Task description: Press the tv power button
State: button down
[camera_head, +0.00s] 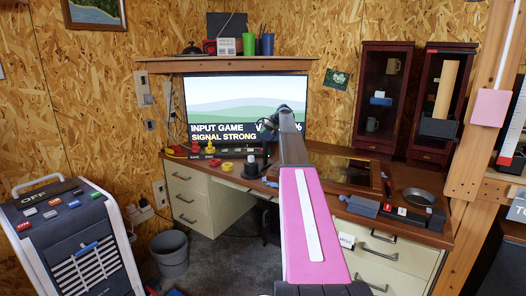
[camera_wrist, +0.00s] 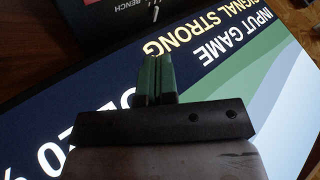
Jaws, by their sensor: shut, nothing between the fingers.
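The tv (camera_head: 232,98) stands on the desk under a shelf, its screen lit. It reads INPUT GAME and SIGNAL STRONG, with a percent figure partly hidden by my arm. The screen also fills much of the wrist view (camera_wrist: 70,110), turned round and tilted. My gripper (camera_wrist: 152,56) is shut and empty, its fingertips over the screen's text edge in that view. In the head view my arm reaches to the screen's lower right, and the fingertips are hard to make out. I cannot pick out the power button in either view. Contact with the tv cannot be told.
Small red and yellow items (camera_head: 227,167) lie on the desk (camera_head: 205,162) before the tv. A dark object lettered BENCH (camera_wrist: 115,14) lies past my fingers. A dark glossy panel (camera_head: 345,174) and grey pan (camera_head: 418,196) are to the right.

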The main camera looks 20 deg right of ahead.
jog(key=shift+f, duration=3.65)
jog(key=shift+f, duration=0.1)
jog(key=shift+f, duration=0.3)
jog(key=shift+f, duration=0.45)
jog(key=shift+r, duration=0.85)
jog(key=shift+r, duration=2.55)
